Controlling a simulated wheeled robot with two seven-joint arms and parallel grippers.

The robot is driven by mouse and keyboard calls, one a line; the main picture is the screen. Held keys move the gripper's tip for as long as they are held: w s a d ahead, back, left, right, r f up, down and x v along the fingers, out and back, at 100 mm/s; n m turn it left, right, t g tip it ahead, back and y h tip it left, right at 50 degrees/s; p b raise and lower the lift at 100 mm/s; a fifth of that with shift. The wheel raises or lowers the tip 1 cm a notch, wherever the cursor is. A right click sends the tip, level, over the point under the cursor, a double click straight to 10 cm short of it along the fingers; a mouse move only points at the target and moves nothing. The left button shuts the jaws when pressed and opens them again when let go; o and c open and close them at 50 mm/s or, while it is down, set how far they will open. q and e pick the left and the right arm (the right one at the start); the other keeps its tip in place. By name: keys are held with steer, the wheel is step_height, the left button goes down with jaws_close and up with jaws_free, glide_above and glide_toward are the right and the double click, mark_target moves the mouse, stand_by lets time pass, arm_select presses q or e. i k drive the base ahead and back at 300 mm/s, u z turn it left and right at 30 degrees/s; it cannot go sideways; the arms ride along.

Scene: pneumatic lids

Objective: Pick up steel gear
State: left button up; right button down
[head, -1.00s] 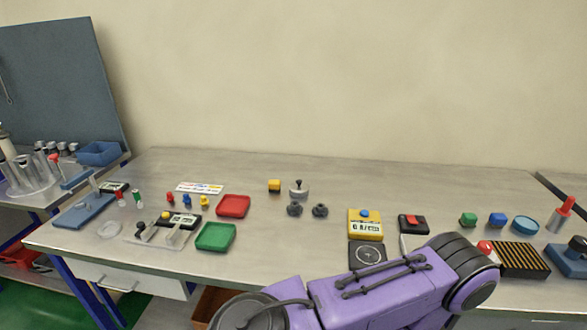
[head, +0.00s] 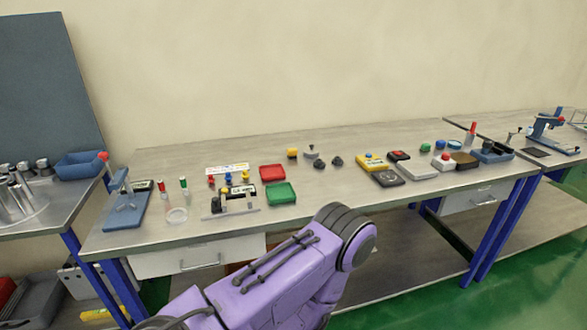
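Two small dark grey toothed pieces lie on the workbench near its middle in the head view, a left one (head: 319,165) and a right one (head: 337,162). They look like gears, but I cannot tell which is the steel gear. A grey round piece with a dark knob (head: 311,152) stands just behind them. Neither of my grippers is in view. A purple arm of mine crosses the lower middle of the picture, in front of the bench and apart from these pieces.
A red tray (head: 272,166) and a green tray (head: 294,192) lie left of the dark pieces. A yellow box (head: 372,168) lies to their right. A blue press (head: 125,212) stands at the left end.

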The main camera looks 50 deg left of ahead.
mark_target(319, 164)
steer(key=k, duration=0.15)
steer(key=u, duration=0.95)
